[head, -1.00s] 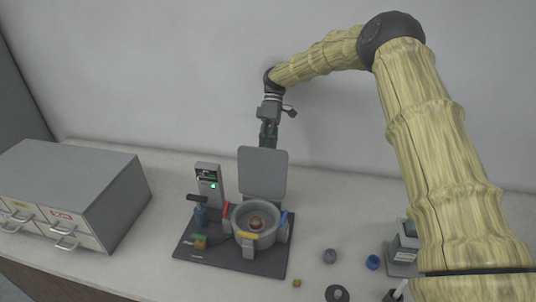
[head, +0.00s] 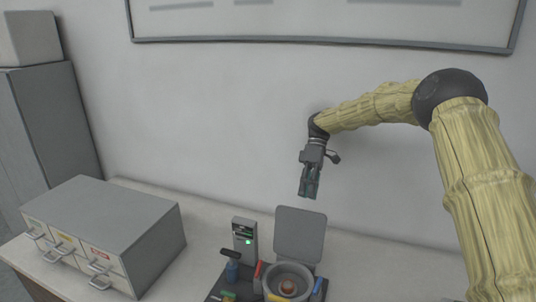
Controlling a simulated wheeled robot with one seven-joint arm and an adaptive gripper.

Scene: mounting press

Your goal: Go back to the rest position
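My gripper (head: 309,192) hangs pointing down above and behind the raised lid of the mounting press (head: 287,268). It is apart from the press, and nothing shows below its fingertips. The fingers look close together, but they are too small and dark to tell whether they are open or shut. The press lid (head: 300,234) stands up behind the round chamber. A reddish-brown piece (head: 288,287) sits inside the chamber. The press's lower front is cut off by the picture's bottom edge.
A grey drawer cabinet (head: 112,226) stands on the bench at the left. A framed board (head: 330,25) hangs on the wall. The bench right of the press looks clear.

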